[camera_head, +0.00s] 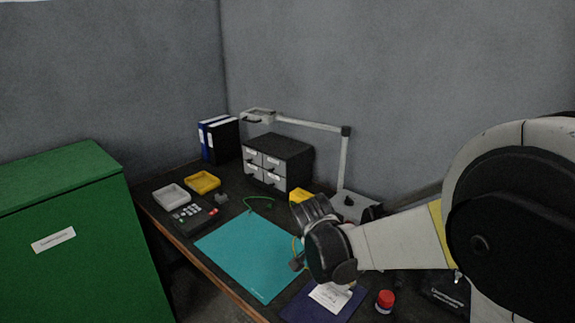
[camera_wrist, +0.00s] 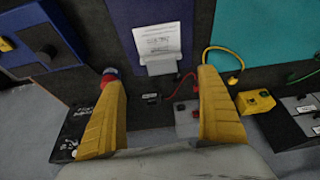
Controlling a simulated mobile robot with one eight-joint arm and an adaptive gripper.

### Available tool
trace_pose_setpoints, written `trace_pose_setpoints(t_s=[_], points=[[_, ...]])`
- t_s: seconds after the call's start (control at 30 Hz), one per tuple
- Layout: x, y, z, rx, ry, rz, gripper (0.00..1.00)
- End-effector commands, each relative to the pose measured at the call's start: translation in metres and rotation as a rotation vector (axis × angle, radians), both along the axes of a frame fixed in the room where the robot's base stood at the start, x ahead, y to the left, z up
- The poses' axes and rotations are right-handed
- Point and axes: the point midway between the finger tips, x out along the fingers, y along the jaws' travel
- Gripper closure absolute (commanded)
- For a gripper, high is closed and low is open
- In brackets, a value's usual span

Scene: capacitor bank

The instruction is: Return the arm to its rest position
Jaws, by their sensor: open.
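My gripper (camera_wrist: 158,72) is open, its two yellow fingers spread wide with nothing held between them in the wrist view. In the head view my arm reaches in from the right, and its wrist end hangs over the right part of the workbench, beside the teal mat (camera_head: 250,252). The fingers are mostly hidden behind the wrist there. Beyond the fingers, the wrist view shows a navy mat (camera_wrist: 188,14) with a white paper (camera_wrist: 157,38), and a grey box (camera_wrist: 187,118) with a red lead.
A red-capped item (camera_head: 385,300) stands close to my arm; it shows by the left fingertip (camera_wrist: 109,77). Drawers (camera_head: 285,162), a lamp arm (camera_head: 300,122), yellow and white trays (camera_head: 203,181) and binders (camera_head: 218,140) stand farther back. A green cabinet (camera_head: 70,230) stands at left. The teal mat is mostly clear.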

Motion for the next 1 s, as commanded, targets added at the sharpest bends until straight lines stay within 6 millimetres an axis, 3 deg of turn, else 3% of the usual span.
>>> trace_pose_setpoints(t_s=[0.17,0.3,0.5,0.73,1.0], points=[[-0.033,-0.014,0.044,0.016,-0.012,0.139,0.14],[-0.073,-0.024,0.080,0.022,-0.040,0.297,0.14],[-0.132,-0.033,0.111,0.000,-0.105,0.511,0.14],[-0.182,-0.037,0.119,-0.056,-0.179,0.691,0.14],[-0.197,-0.037,0.118,-0.085,-0.207,0.753,0.14]])
